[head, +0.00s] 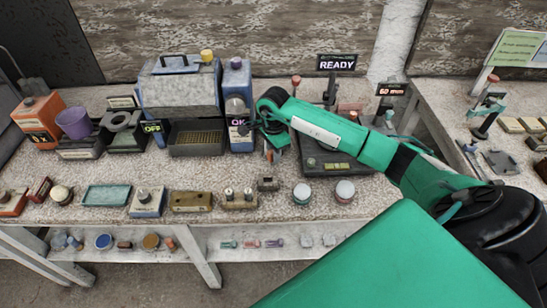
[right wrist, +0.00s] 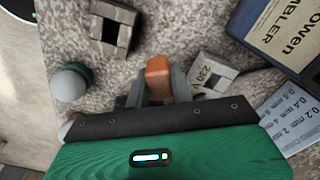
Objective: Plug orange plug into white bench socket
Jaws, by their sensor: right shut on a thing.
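My right gripper (head: 268,150) reaches in from the right in the head view and hangs over the bench beside the blue bottle. In the right wrist view its two grey fingers (right wrist: 158,88) are shut on the orange plug (right wrist: 158,75), a small rounded orange block. The white bench socket (right wrist: 213,72) is a small whitish box with a dark square opening and a "230" label. It lies just right of the plug in that view, apart from it. In the head view I cannot clearly make out the socket near the gripper. My left gripper is not in view.
A grey-brown block with a square hole (right wrist: 110,28) sits nearby; it also shows near the bench front (head: 267,183). White-topped jars (head: 302,193) stand right of it. The blue bottle (head: 237,80) stands close behind the gripper. A dark machine (head: 330,160) is to the right.

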